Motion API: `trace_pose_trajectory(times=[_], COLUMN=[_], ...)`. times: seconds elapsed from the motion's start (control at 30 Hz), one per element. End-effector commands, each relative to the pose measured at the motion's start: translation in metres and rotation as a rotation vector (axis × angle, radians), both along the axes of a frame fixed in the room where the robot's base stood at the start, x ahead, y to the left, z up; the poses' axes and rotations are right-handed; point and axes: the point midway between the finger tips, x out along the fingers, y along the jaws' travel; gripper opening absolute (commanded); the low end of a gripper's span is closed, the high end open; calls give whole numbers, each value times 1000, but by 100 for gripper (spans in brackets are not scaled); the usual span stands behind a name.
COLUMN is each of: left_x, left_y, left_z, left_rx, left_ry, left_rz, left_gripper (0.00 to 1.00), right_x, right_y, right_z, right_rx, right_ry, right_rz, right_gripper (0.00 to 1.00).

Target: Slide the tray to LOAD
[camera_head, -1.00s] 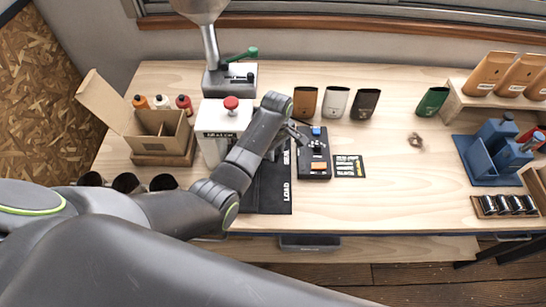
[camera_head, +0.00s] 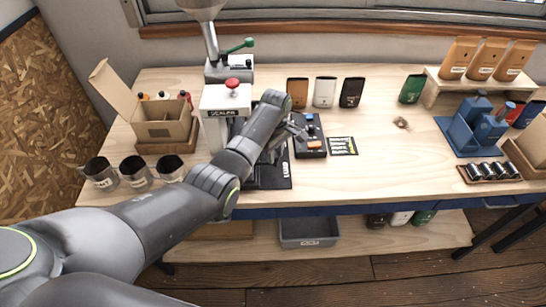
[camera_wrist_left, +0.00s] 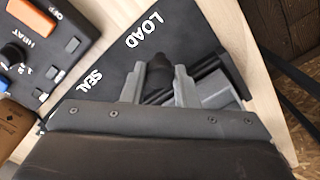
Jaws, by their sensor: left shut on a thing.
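My left gripper (camera_wrist_left: 162,82) is shut on a dark knob (camera_wrist_left: 159,68) in the left wrist view, which looks like the tray's handle. A grey block (camera_wrist_left: 214,88) beside the fingers may be part of the tray; most of the tray is hidden by my gripper. The black board (camera_wrist_left: 112,65) carries the white words LOAD and SEAL, and the gripper is close to LOAD. In the head view, my forearm covers much of this board (camera_head: 277,183), and LOAD shows at its right edge. The fingertips are hidden there. My right gripper is not in view.
The sealer (camera_head: 222,100) with a red knob stands left of my forearm. A control box (camera_head: 311,147) marked HEAT sits just right of the board. Metal cups (camera_head: 136,172) and an open carton (camera_head: 168,132) are at the left.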

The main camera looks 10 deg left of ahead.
Motion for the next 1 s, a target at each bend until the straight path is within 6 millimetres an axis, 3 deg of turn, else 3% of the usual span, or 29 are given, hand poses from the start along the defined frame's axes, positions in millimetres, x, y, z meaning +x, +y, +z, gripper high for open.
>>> trace_pose_trajectory(times=[0.2, 0.23, 0.4, 0.77, 1.0], left_x=[-6, -6, -4, -2, -1], left_y=[-1, -1, -1, 0, -1], left_z=[-5, -5, -4, 3, 40], left_rx=[-3, -4, -3, -1, -3], left_ry=[19, 20, 15, 8, 1], left_rz=[-1, -1, -1, -1, -1], left_gripper=[0, 29, 49, 49, 49], right_x=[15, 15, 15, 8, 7], right_y=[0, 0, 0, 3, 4], right_z=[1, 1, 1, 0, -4], right_rx=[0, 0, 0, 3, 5], right_ry=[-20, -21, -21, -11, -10], right_rz=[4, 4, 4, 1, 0], right_gripper=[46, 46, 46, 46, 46])
